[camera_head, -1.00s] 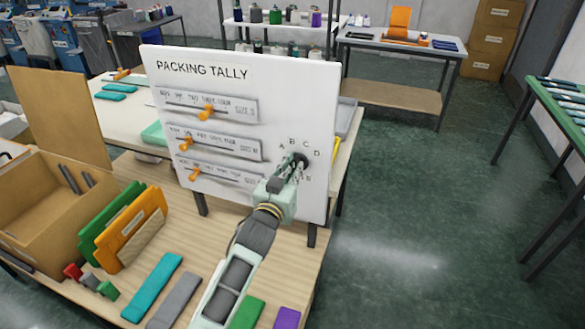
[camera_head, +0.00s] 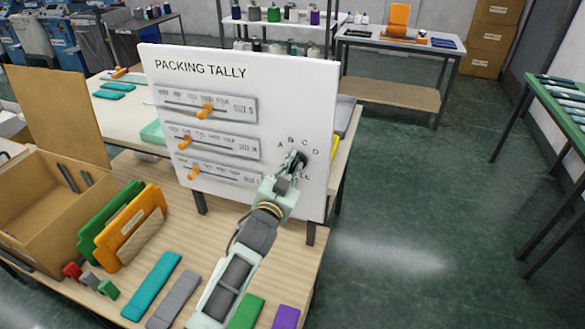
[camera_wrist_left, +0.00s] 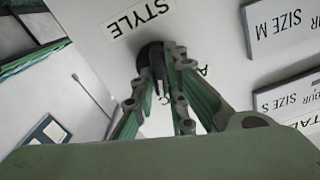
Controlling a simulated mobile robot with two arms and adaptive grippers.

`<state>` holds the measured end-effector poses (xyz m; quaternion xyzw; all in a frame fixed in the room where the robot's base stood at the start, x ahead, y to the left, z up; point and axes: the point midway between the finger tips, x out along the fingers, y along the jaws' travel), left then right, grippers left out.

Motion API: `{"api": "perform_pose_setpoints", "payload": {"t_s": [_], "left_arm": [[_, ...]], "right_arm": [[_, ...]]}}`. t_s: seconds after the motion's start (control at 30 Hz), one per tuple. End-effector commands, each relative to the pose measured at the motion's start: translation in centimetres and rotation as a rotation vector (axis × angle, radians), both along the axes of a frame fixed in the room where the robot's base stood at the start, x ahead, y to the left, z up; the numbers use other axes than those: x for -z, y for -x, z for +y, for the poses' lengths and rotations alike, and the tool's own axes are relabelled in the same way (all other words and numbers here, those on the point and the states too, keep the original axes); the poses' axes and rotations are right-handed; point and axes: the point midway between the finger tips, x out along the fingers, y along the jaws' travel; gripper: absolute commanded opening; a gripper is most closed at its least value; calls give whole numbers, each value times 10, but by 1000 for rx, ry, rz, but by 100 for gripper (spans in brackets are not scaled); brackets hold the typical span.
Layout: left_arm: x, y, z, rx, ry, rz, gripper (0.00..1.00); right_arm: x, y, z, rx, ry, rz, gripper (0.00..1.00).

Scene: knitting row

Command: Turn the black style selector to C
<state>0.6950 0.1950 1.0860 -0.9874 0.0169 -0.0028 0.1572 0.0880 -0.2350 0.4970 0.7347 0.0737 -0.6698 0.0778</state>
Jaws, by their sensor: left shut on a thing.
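The black style selector (camera_head: 302,158) is a round knob at the right side of the white packing tally board (camera_head: 318,100). In the left wrist view the fingers (camera_wrist_left: 168,85) are closed about the dark knob (camera_wrist_left: 152,58), beside the "STYLE" label (camera_wrist_left: 140,22). Which letter the knob points to cannot be told. My right gripper is not in view.
The board also carries three slider plates with orange knobs (camera_head: 205,111). The wooden table (camera_head: 215,240) in front holds a cardboard box (camera_head: 40,215), green and orange folders (camera_head: 132,232), and several coloured strips. Open floor lies to the right.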

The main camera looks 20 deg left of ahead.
Motion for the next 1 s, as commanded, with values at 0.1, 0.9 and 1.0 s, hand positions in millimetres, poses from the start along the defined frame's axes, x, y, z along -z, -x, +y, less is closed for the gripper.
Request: {"api": "perform_pose_setpoints", "payload": {"t_s": [0.1,0.9,1.0], "left_arm": [[1,0,0,0,1,2,0],[1,29,1,0,2,2,31],[2,51,2,0,2,3,31]], "right_arm": [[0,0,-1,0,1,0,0],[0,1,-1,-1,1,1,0],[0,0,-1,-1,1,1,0]]}}
